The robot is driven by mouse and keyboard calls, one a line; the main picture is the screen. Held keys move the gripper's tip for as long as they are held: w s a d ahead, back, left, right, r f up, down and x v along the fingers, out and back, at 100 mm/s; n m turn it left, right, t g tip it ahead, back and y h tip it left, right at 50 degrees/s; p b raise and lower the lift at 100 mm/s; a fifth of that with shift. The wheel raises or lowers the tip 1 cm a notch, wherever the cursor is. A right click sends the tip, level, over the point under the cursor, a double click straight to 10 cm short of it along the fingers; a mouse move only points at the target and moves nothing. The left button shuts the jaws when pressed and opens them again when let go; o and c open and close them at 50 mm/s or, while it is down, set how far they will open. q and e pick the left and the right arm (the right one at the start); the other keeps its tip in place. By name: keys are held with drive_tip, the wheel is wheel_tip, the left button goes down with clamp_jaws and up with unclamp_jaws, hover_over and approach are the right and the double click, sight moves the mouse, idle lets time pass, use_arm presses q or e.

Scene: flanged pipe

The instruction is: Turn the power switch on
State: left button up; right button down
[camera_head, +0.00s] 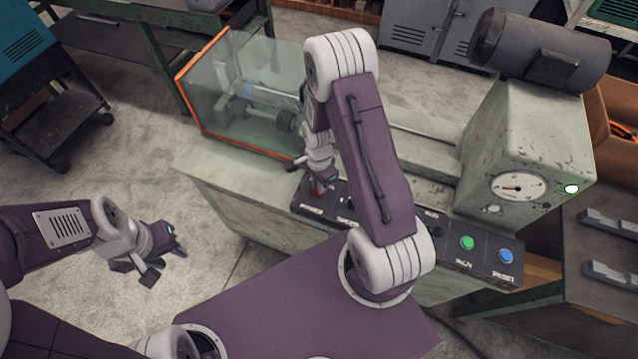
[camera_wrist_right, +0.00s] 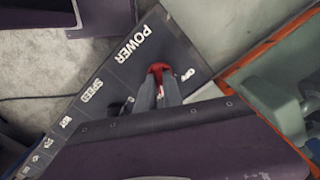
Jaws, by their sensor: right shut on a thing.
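The red power switch (camera_head: 317,189) is at the left end of the dark control panel, under my right gripper (camera_head: 322,180). In the right wrist view the red switch (camera_wrist_right: 160,69) sits between the fingertips of my right gripper (camera_wrist_right: 159,82), which is shut on it. My left gripper (camera_head: 162,258) is open and empty, above the floor at the left.
The control panel (camera_head: 446,237) also carries a green button (camera_head: 467,243) and a blue button (camera_head: 505,256). A clear guard with an orange frame (camera_head: 205,122) stands behind the panel's left end. A grey machine head with a dial (camera_head: 515,187) is at the right.

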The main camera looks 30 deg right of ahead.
drive_tip(key=shift+m, duration=1.5)
drive_tip(key=c, duration=1.5)
unclamp_jaws()
drive_tip(key=shift+r, duration=0.1)
wheel_tip(320, 180, up, 9)
